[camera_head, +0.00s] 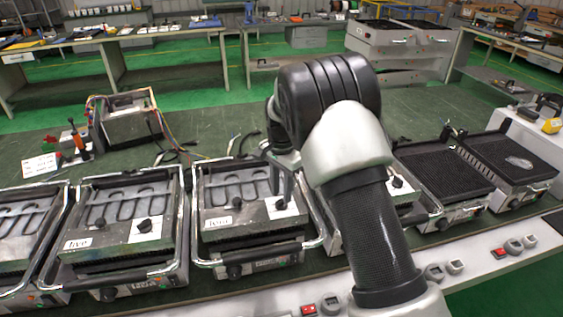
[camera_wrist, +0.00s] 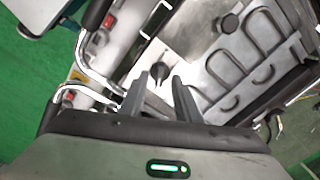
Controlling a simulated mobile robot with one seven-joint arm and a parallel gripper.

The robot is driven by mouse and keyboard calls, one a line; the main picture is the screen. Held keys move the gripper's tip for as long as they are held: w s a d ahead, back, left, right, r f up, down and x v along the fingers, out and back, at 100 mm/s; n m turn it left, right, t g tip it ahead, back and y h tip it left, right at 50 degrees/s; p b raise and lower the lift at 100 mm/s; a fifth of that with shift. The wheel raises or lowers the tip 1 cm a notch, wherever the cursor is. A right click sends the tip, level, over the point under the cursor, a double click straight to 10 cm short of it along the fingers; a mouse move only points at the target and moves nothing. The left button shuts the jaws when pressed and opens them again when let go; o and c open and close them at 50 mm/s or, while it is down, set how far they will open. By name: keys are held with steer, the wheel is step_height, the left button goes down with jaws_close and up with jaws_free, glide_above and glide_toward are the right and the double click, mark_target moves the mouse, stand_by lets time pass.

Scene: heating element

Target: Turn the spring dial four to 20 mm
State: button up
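Several grill-like heating units stand in a row on the bench, with black dials on their plates and fronts. One dial (camera_head: 145,226) is on the left unit's plate and another (camera_head: 281,204) is on the middle unit's plate. I cannot tell which is spring dial four, and no mm scale is readable. My gripper (camera_head: 282,188) hangs over the middle unit, close to its plate dial. A black knob (camera_wrist: 228,23) shows beyond the fingertips on a metal plate.
Curved metal handles (camera_wrist: 85,60) with black grips stick out from the units. An opened device with loose wires (camera_head: 128,117) and a small stand (camera_head: 76,142) are behind the row. My arm covers part of the unit right of the middle.

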mark_target(281, 199)
step_height(281, 199, up, 15)
steer(key=shift+p, duration=0.35)
steer(key=shift+f, duration=0.15)
